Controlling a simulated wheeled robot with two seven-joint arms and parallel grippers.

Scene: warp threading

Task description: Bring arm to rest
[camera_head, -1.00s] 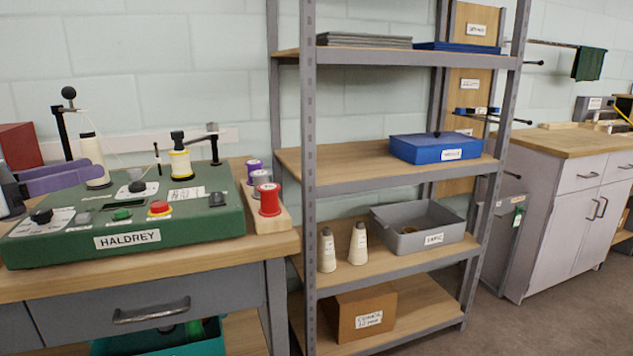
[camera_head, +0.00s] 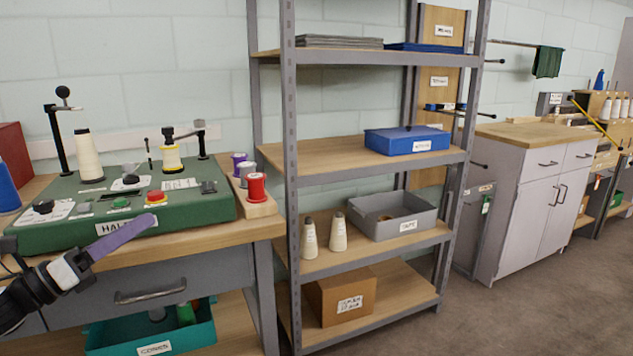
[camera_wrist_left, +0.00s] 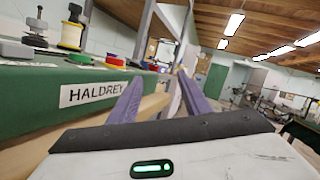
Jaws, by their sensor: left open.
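My left gripper (camera_head: 146,222) has long purple fingers and shows side-on in the head view, in front of the green HALDREY machine (camera_head: 185,212). It partly covers the machine's name plate. In the left wrist view the two fingers (camera_wrist_left: 160,80) are spread with nothing between them, beside the machine's front face (camera_wrist_left: 30,103). A cream thread cone (camera_head: 89,160) stands upright on the back left of the machine, apart from the gripper. A yellow spool (camera_head: 172,158) with a black top stands to its right. My right gripper is not in view.
The wooden bench (camera_head: 228,232) carries purple, grey and red spools (camera_head: 257,187) on a block. A drawer handle (camera_head: 150,291) and a teal bin (camera_head: 185,338) are below the gripper. A metal shelf (camera_head: 291,150) stands right of the bench. Open floor (camera_head: 520,310) lies farther right.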

